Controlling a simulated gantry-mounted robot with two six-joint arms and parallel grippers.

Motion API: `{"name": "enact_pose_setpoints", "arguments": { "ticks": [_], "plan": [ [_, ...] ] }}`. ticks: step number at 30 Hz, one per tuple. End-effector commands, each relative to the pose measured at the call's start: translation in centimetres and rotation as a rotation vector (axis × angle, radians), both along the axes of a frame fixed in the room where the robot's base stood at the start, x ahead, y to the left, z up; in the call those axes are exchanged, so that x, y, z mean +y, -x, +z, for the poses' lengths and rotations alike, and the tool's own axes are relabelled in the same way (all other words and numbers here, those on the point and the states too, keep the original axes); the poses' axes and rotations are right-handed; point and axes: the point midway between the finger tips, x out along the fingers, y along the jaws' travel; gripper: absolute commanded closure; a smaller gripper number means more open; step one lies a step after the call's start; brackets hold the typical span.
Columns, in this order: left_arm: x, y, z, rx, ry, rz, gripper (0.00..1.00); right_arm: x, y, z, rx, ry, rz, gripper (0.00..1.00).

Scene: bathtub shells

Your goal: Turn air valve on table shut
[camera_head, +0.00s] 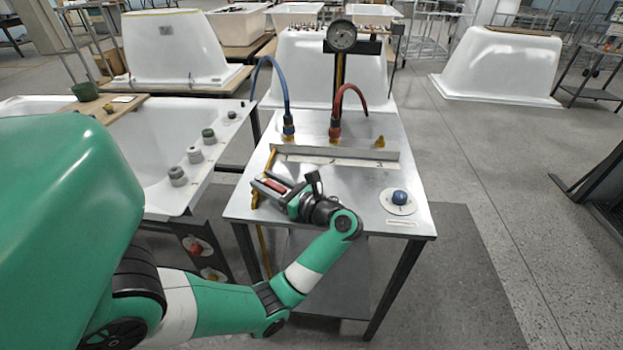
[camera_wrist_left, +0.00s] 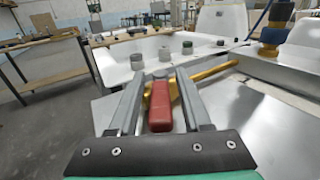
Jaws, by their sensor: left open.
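A valve with a red handle (camera_wrist_left: 160,107) and a yellow part behind it shows in the left wrist view, at the left edge of the metal table (camera_head: 352,190). My left gripper (camera_head: 264,182) is low over the left side of that table, fingers pointing left. Its fingers are open, one on each side of the red handle, with visible gaps. In the head view the red handle (camera_head: 277,183) shows only partly between the fingers. Whether any finger touches it I cannot tell. My right gripper is not in view.
A yellow bar (camera_wrist_left: 208,73) runs along the table's left side. A raised metal strip (camera_head: 335,158), a blue hose (camera_head: 283,85), a red hose (camera_head: 338,105) and a gauge (camera_head: 342,36) stand behind. A blue knob (camera_head: 399,197) sits front right. A white tub (camera_head: 150,160) is left.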

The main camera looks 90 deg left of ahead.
Motion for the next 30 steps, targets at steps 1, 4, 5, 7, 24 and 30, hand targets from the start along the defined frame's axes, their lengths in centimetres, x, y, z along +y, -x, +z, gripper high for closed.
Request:
{"name": "enact_pose_setpoints", "arguments": {
  "ticks": [1,4,5,7,24,30],
  "plan": [
    [0.0,0.0,0.0,-0.001,-0.001,0.000,0.45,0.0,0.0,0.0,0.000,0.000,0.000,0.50],
    [0.0,0.0,0.1,0.000,-0.001,0.000,0.45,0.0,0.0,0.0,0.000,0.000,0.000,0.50],
    [0.0,0.0,0.1,-0.001,-0.002,0.000,0.45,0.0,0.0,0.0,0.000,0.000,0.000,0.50],
    [0.0,0.0,0.1,-0.001,-0.002,0.000,0.45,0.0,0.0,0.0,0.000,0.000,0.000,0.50],
    [-6.1,-7.4,-1.1,-0.005,-0.008,-0.004,0.45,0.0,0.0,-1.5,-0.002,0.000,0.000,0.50],
    [-7.1,-8.5,-0.7,-0.003,-0.005,-0.002,0.45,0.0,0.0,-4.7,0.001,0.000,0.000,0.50]
  ]
}}
